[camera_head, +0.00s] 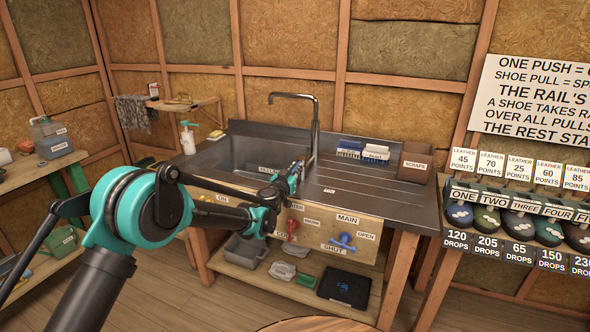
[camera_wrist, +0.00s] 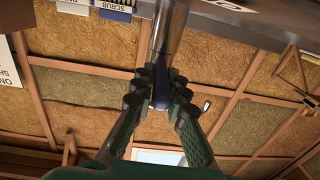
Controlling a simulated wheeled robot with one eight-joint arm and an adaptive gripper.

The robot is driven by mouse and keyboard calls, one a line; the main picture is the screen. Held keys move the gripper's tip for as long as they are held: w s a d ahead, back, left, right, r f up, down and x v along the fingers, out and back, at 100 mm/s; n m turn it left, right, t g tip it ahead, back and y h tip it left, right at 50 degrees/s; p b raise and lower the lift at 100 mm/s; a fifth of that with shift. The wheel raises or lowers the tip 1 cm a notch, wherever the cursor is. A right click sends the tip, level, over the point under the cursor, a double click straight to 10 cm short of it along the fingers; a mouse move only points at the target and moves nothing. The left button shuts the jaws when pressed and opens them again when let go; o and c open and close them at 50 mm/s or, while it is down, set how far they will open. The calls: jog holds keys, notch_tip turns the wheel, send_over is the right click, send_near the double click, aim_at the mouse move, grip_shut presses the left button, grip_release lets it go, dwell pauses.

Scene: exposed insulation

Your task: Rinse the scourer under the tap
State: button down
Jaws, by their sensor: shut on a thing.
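My gripper (camera_head: 297,172) is at the front right of the sink basin (camera_head: 255,156), near the base of the tap. In the wrist view my gripper (camera_wrist: 160,98) is shut on a small dark blue thing (camera_wrist: 160,92), mostly hidden between the fingers. I cannot tell whether it is the scourer. The metal tap (camera_head: 314,125) rises behind the gripper, its spout reaching left over the basin. A metal pipe (camera_wrist: 171,35) shows just beyond the fingers in the wrist view. A small yellow-green pad (camera_head: 217,134) lies at the basin's back left.
Blue-and-white brushes (camera_head: 362,151) and a brown scraps box (camera_head: 415,163) stand on the right of the counter. A soap bottle (camera_head: 188,138) stands left. A red handle (camera_head: 292,228) and a blue handle (camera_head: 342,242) are on the front panel. The ridged drainboard (camera_head: 370,185) is mostly clear.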

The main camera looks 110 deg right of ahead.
jog(key=shift+s+a+n+t+h, duration=0.2)
jog(key=shift+s+n+t+h, duration=0.1)
jog(key=shift+n+t+h, duration=0.3)
jog(key=shift+s+a+n+t+h, duration=0.15)
jog(key=shift+s+n+t+h, duration=0.2)
jog(key=shift+t, duration=0.35)
jog(key=shift+w, duration=0.1)
jog(key=c, duration=1.5)
grip_release()
jog(key=shift+c, duration=0.2)
jog(key=v, duration=1.2)
jog(key=shift+o, duration=0.5)
